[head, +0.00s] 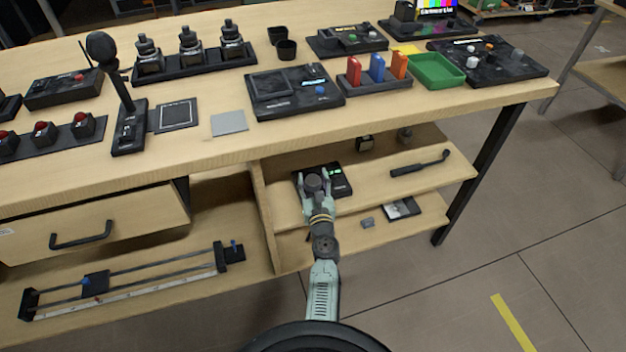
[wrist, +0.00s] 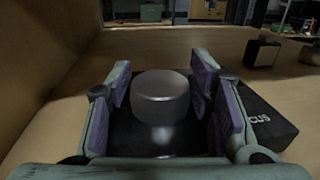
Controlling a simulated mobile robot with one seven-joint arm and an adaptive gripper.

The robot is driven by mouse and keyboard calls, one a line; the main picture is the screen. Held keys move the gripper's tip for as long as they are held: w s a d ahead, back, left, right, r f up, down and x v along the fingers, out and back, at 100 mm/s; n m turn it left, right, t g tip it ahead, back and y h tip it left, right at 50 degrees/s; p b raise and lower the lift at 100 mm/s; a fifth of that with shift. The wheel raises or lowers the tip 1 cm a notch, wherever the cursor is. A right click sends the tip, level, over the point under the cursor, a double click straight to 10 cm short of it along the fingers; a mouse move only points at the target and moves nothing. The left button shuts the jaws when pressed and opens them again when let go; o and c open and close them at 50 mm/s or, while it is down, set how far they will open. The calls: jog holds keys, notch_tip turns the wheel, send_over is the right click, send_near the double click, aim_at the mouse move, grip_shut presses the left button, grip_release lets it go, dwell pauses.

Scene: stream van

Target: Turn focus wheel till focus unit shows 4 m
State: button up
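The focus unit (head: 342,190) is a dark box with a green lit readout, on the upper shelf under the bench. Its readout is too small to read. In the wrist view the unit (wrist: 262,122) shows part of a label ending in "CUS". The focus wheel (wrist: 160,98) is a dark grey round knob standing up from the unit. My gripper (wrist: 163,100) is around the wheel, one set of purple finger pads on each side. Gaps show between pads and wheel, so it looks open. In the head view my gripper (head: 316,185) partly hides the wheel.
The shelf (head: 400,197) has a divider wall (head: 262,205) to the left. A black handled tool (head: 419,164) lies to the right, and a small dark block (head: 364,143) stands behind. The bench top (head: 300,140) overhangs the shelf from above.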

jog(key=c, duration=0.8)
jog(key=shift+r, duration=0.1)
jog(key=m+h+p, duration=0.1)
jog(key=h, duration=0.1)
jog(key=shift+a+m+h, duration=0.1)
jog(key=shift+m+h, duration=0.2)
jog(key=shift+m+h+p, duration=0.3)
jog(key=shift+m+h, duration=0.7)
jog(key=shift+h, duration=0.6)
jog(key=o, duration=1.2)
